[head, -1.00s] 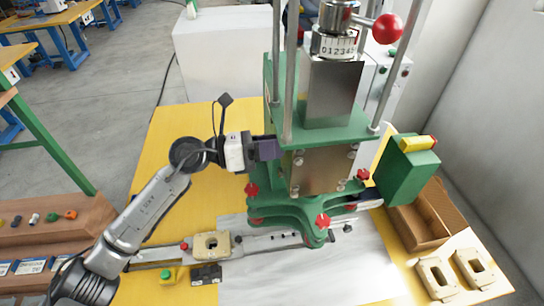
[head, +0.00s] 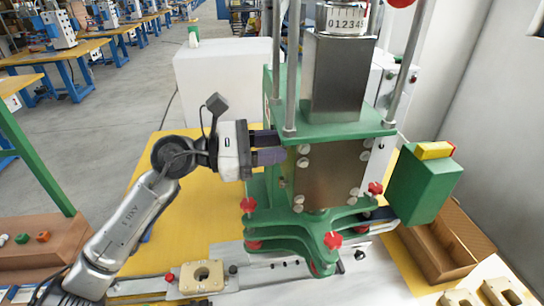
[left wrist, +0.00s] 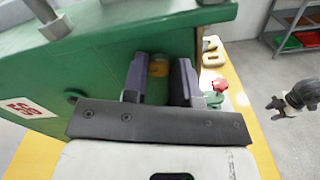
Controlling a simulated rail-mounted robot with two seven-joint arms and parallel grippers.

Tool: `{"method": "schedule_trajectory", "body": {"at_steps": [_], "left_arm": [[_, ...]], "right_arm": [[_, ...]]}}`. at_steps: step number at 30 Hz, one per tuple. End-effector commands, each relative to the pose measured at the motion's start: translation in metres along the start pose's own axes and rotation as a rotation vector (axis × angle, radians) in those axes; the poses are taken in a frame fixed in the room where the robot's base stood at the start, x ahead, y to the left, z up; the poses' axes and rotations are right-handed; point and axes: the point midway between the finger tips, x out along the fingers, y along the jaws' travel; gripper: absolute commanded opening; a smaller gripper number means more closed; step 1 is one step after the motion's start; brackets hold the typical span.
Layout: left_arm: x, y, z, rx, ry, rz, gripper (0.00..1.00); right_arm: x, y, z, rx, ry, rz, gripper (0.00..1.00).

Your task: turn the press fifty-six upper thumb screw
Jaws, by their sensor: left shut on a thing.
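The green press (head: 345,130) stands on the yellow table, and its plate with the red number 556 shows in the left wrist view (left wrist: 26,107). My left gripper (head: 284,148) reaches in from the left to the press's side, below the top plate. In the left wrist view its two dark fingers (left wrist: 159,80) stand on either side of a small brass-coloured knob, the upper thumb screw (left wrist: 158,66), and are shut on it. The fingers partly cover the screw, which I cannot make out in the head view. What looks like my right gripper (left wrist: 276,104) is small at the right of the wrist view.
Steel posts rise beside the gripper. Red star knobs (head: 333,240) sit on the press's lower front. A green box with a yellow top (head: 425,185) and a cardboard box (head: 450,240) are at the right. A beige block (head: 201,276) lies on the front rail.

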Motion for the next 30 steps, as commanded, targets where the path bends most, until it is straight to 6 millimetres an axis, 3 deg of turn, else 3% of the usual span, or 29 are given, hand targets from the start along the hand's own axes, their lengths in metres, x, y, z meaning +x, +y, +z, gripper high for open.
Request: {"method": "schedule_trajectory", "body": {"at_steps": [6, 23, 24, 30], "left_arm": [[-0.0002, -0.0003, -0.0008, 0.069, 0.0, 0.0, 0.03], [-0.0002, 0.0002, 0.0004, 0.097, 0.0, 0.0, 0.03], [-0.0001, 0.0002, 0.0004, 0.097, 0.0, 0.0, 0.27], [-0.0001, 0.0001, 0.0004, 0.096, 0.0, 0.0, 0.47]], "right_arm": [[0.0094, -0.0009, 0.0029, 0.002, 0.0, -0.001, 0.43], [0.0109, -0.0034, 0.0028, 0.01, 0.002, -0.008, 0.43], [0.0109, -0.0034, 0.0028, 0.01, 0.002, -0.008, 0.43], [0.0109, -0.0032, 0.0029, 0.009, 0.002, -0.007, 0.43]]}}
